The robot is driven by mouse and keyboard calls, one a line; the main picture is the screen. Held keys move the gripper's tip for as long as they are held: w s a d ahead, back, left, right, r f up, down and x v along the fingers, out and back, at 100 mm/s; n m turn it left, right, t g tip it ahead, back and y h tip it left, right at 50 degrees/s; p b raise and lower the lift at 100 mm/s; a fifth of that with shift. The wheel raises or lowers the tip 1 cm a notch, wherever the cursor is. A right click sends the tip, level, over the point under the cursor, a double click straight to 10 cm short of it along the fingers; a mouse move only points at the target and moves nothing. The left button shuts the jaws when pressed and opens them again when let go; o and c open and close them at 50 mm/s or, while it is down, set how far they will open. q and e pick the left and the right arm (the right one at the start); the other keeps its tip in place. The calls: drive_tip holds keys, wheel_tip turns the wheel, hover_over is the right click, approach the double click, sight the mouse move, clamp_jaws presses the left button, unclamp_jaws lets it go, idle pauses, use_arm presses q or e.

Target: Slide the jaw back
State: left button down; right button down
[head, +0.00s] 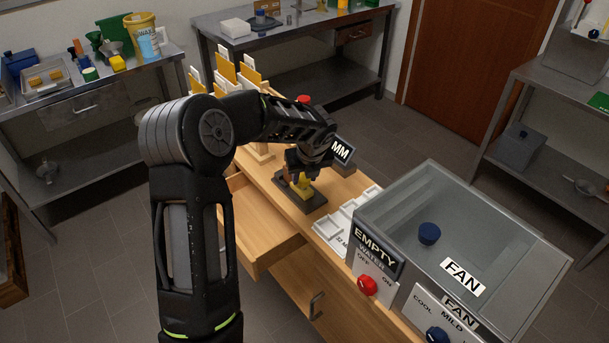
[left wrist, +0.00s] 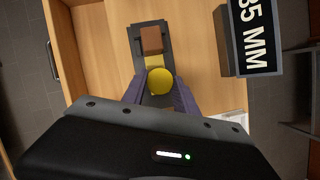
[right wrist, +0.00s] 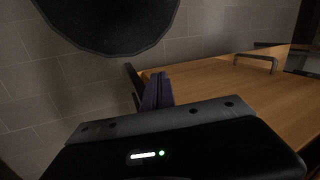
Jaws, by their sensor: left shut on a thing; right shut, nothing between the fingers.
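A dark vise-like base (head: 312,203) lies on the wooden bench top, with a yellow jaw (head: 303,188) on it. In the left wrist view the base (left wrist: 136,38) carries a brown block (left wrist: 151,40) at its far end. A yellow round knob (left wrist: 160,81) stands nearer to me, beside a yellow strip. My left gripper (head: 300,166) is over the base; its purple fingers (left wrist: 160,92) are shut on the yellow knob, one on each side. My right gripper (right wrist: 157,92) is shut and empty, near the bench edge.
An open drawer (head: 258,225) juts out below my left arm. A "35 MM" sign (left wrist: 251,38) stands beside the base. White trays (head: 340,228) and a clear-topped box (head: 450,220) with water and fan knobs stand to the right. Yellow-and-white racks (head: 226,68) are behind.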

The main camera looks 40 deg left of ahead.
idle(0.5)
use_arm(q)
drive_tip(key=shift+s+d+b, duration=0.2)
drive_tip(key=shift+d, duration=0.5)
drive_tip(key=shift+s+d+b, duration=0.15)
drive_tip(key=shift+d, duration=0.55)
drive_tip(key=c, duration=0.9)
unclamp_jaws()
drive_tip(key=shift+c, duration=0.2)
drive_tip(key=shift+r, duration=0.1)
drive_tip(key=v, duration=0.7)
drive_tip(key=shift+s+d+r+b, duration=0.15)
drive_tip(key=shift+d+r+b, duration=0.1)
drive_tip(key=shift+b, duration=0.2)
